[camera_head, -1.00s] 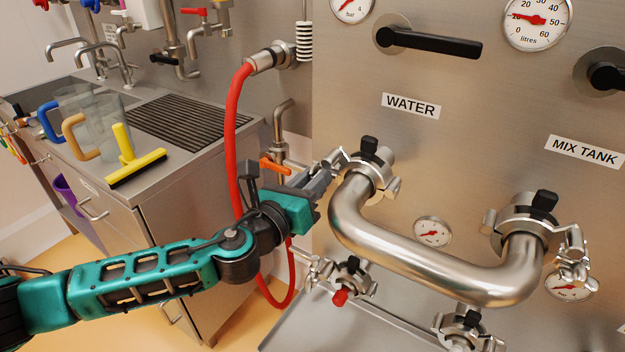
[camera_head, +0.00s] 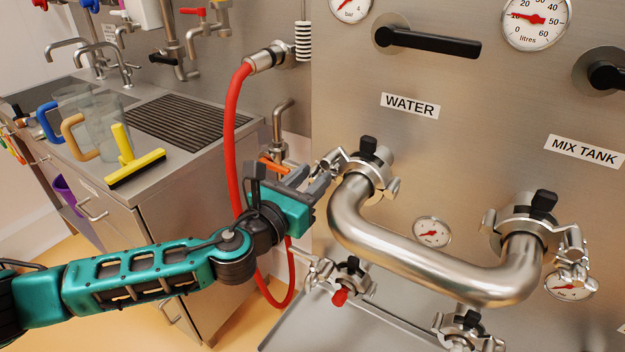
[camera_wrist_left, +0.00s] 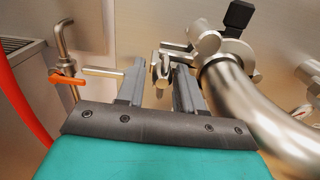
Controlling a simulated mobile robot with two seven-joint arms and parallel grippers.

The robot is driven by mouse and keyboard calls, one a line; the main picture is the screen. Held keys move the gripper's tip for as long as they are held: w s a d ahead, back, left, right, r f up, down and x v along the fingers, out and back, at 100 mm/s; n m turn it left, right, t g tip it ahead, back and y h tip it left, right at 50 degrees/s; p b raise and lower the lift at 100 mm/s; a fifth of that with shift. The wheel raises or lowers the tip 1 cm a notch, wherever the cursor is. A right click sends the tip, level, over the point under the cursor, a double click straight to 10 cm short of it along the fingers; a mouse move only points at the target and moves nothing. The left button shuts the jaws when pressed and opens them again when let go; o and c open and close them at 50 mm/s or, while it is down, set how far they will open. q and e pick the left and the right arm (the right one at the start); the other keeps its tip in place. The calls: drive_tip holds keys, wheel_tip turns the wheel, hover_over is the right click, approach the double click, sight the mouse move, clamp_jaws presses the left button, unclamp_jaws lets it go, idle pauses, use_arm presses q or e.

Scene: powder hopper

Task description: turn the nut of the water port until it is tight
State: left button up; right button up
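The water port has a steel clamp (camera_head: 376,170) with a black knob, where the bent steel pipe (camera_head: 350,208) meets the panel under the WATER label. Its nut (camera_wrist_left: 160,72) is a small metal wing piece at the clamp's left side. My left gripper (camera_head: 312,178) is at the left of this clamp. In the left wrist view the two grey fingers (camera_wrist_left: 158,85) are apart, with the nut between their tips. Gaps show beside the nut, so the fingers do not look closed on it. My right gripper is in neither view.
The mix tank clamp (camera_head: 530,212) holds the pipe's other end. A red hose (camera_head: 232,140) hangs behind my left arm, and an orange-handled valve (camera_wrist_left: 66,80) is left of the fingers. The sink counter (camera_head: 190,165) stands at left.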

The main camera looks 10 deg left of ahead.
use_arm(q)
drive_tip(key=v, duration=0.9)
drive_tip(key=s+d+f+n+g+y, duration=0.1)
drive_tip(key=s+f+n+g, duration=0.1)
drive_tip(key=f+n, duration=0.6)
drive_tip(key=s+d+f+n+g, duration=0.15)
drive_tip(key=f+n, duration=0.35)
drive_tip(key=n, duration=0.6)
drive_tip(key=s+a+f+n+g+y, duration=0.1)
drive_tip(key=s+a+f+n+y, duration=0.1)
drive_tip(key=s+f+n, duration=0.3)
drive_tip(key=s+a+f+n+g+y, duration=0.1)
drive_tip(key=s+a+f+n, duration=0.4)
drive_tip(key=n, duration=0.9)
wheel_tip(320, 180, down, 3)
drive_tip(key=shift+s+a+y, duration=0.25)
drive_tip(key=shift+s+y, duration=0.1)
drive_tip(key=shift+y, duration=0.05)
drive_tip(key=shift+d, duration=0.1)
